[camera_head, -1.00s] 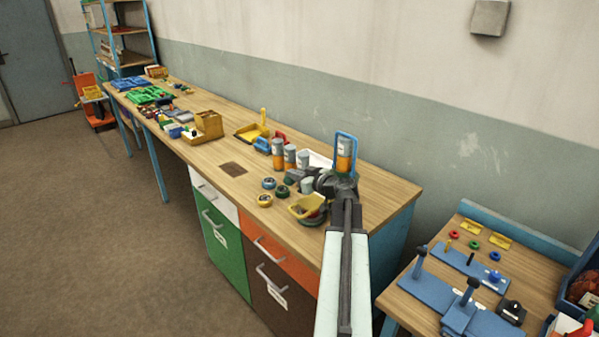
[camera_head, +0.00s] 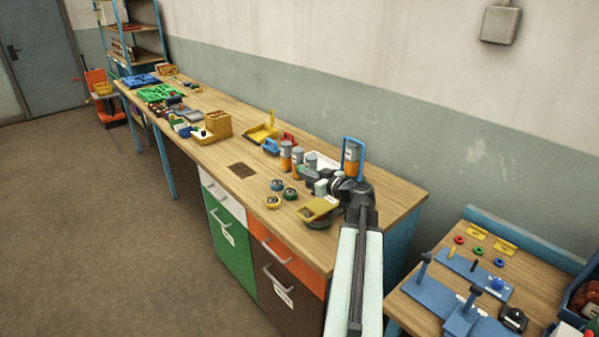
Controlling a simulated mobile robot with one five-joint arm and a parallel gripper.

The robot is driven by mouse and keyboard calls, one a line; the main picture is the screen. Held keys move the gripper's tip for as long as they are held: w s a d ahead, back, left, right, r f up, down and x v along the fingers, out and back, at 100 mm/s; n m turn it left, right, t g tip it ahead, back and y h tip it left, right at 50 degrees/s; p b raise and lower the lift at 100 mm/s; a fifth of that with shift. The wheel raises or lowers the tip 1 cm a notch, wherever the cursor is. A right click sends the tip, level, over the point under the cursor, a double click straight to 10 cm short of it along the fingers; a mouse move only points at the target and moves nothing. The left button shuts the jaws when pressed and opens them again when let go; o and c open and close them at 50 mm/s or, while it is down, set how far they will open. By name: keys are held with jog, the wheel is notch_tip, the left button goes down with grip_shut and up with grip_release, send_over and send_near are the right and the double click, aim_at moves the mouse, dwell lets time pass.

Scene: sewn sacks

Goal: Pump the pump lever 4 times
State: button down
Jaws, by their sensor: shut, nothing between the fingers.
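On the low wooden table at right, two upright dark blue handles stand on blue bases. One handle (camera_head: 425,263) is at the left end of a long plate. The other handle (camera_head: 471,297) rises from a blocky blue base (camera_head: 462,317). Either may be the pump lever; I cannot tell which. My gripper (camera_head: 322,186) is shut and empty over the long workbench, among small items, well away from both handles. Its fingertips are small and partly lost among the jars.
Around my gripper on the workbench (camera_head: 395,195) are orange-and-grey jars (camera_head: 285,157), a blue-framed holder (camera_head: 353,150), a yellow scoop-like tray (camera_head: 318,208) and small round tins (camera_head: 273,202). A black box (camera_head: 513,318) and a dark blue bin (camera_head: 577,294) are at right.

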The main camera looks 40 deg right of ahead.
jog(key=v, duration=0.6)
jog(key=shift+p, duration=0.45)
jog(key=shift+r, duration=0.1)
jog(key=w+a+f+n+g+y, duration=0.1)
jog(key=w+a+f+g+y, duration=0.2)
jog(key=a, duration=0.6)
jog(key=w+a+f+g+y, duration=0.15)
jog(key=w+a+f, duration=0.25)
jog(key=a, duration=0.5)
jog(key=w+a+f+n+g+y, duration=0.1)
jog(key=w+a+f+g, duration=0.25)
jog(key=a, duration=0.45)
jog(key=s+a+f+g+h, duration=0.2)
jog(key=s+a+f+g, duration=0.1)
jog(key=a, duration=0.8)
jog(key=s+a+f+m+g+h, duration=0.1)
jog(key=s+a+f+g+h, duration=0.1)
jog(key=a, duration=1)
notch_tip(320, 180, down, 4)
jog(key=s+g, duration=0.1)
jog(key=g, duration=0.1)
jog(key=shift+g, duration=0.4)
jog(key=shift+s+a, duration=0.1)
jog(key=shift+s, duration=0.05)
